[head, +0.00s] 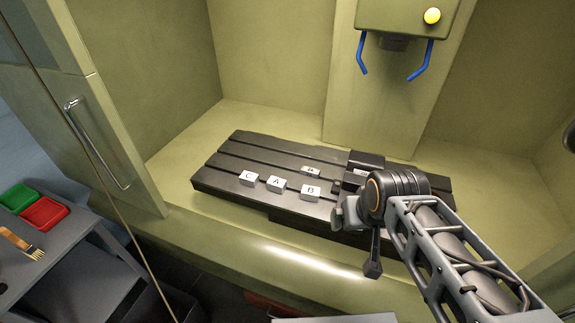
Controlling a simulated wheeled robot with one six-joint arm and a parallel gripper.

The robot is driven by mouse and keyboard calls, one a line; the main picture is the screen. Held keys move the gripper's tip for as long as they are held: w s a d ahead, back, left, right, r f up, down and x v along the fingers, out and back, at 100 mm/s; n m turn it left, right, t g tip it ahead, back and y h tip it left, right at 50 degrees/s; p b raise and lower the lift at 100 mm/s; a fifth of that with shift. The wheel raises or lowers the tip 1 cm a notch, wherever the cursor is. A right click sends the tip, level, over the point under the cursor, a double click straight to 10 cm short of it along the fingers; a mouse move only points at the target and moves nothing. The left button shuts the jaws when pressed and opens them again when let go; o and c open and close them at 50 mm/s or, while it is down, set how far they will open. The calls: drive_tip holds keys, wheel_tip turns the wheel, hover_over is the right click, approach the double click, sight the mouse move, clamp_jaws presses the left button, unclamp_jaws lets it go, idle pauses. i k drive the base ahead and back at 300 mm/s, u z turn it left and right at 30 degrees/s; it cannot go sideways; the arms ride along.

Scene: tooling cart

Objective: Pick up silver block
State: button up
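Several small silver-white blocks sit on the black slotted table. Along its front are block C (249,178), block A (276,183) and block B (311,192). Another small pale block (310,171) with a mark I cannot read sits behind them. A further pale piece (360,172) shows at the dark raised fixture, partly hidden by my arm. My gripper (372,265) hangs at the table's front right, right of block B and apart from it. Its fingers are mostly hidden by the wrist, so I cannot see whether they are open or hold anything.
The black slotted table (225,186) stands inside an olive machine enclosure. A spindle head (400,18) with blue nozzles hangs above. An open door (110,120) is at left. A grey cart (75,245) holds green (18,198) and red (44,213) trays and a brush (22,243).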

sight(278, 185)
drive_tip(key=k, duration=1)
drive_tip(key=u, duration=1.35)
drive_tip(key=i, duration=1.2)
drive_tip(key=z, duration=1.1)
